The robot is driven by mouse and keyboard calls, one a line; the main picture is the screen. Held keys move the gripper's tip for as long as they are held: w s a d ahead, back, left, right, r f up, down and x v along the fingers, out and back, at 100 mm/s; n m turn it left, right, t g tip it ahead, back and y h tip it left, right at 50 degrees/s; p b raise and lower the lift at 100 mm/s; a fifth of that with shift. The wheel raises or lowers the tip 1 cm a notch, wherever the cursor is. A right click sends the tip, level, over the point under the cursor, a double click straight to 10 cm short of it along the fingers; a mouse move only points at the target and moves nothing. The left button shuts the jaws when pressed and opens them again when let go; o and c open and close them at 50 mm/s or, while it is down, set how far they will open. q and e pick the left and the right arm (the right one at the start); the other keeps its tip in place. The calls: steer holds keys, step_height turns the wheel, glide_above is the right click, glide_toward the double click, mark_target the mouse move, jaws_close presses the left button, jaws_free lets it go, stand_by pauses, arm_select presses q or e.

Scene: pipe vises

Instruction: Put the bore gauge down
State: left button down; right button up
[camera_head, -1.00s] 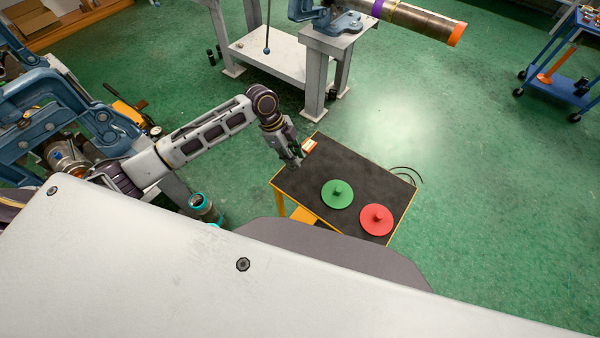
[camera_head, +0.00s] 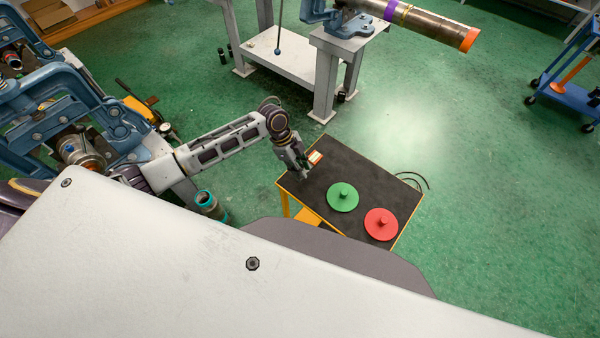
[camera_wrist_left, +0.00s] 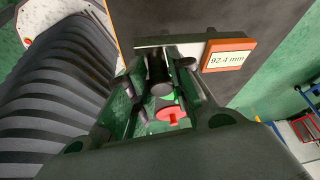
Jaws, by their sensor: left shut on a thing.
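The bore gauge shows in the head view as a small orange-framed white display (camera_head: 315,157) over the far left part of the dark-topped table (camera_head: 351,164). In the left wrist view its orange display (camera_wrist_left: 228,55) reads 92.4 mm, with a pale bar beside it. My left gripper (camera_head: 304,174) points down at the table's left side and is shut on the gauge. In the left wrist view the gripper's fingers (camera_wrist_left: 165,78) hide part of the gauge. I cannot tell whether the gauge touches the table. My right gripper is not in view.
A green disc (camera_head: 343,198) and a red disc (camera_head: 381,225), each with a knob, lie on the table's nearer half. The tabletop right of the gauge is bare. A pale steel stand (camera_head: 326,80) with a clamped pipe (camera_head: 425,26) stands behind.

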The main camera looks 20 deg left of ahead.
arm_select(q)
steer(key=shift+f, duration=1.85)
steer(key=c, duration=1.3)
jaws_free()
steer(key=shift+f, duration=0.1)
steer(key=shift+v, duration=6.1)
steer(key=shift+d, duration=0.1)
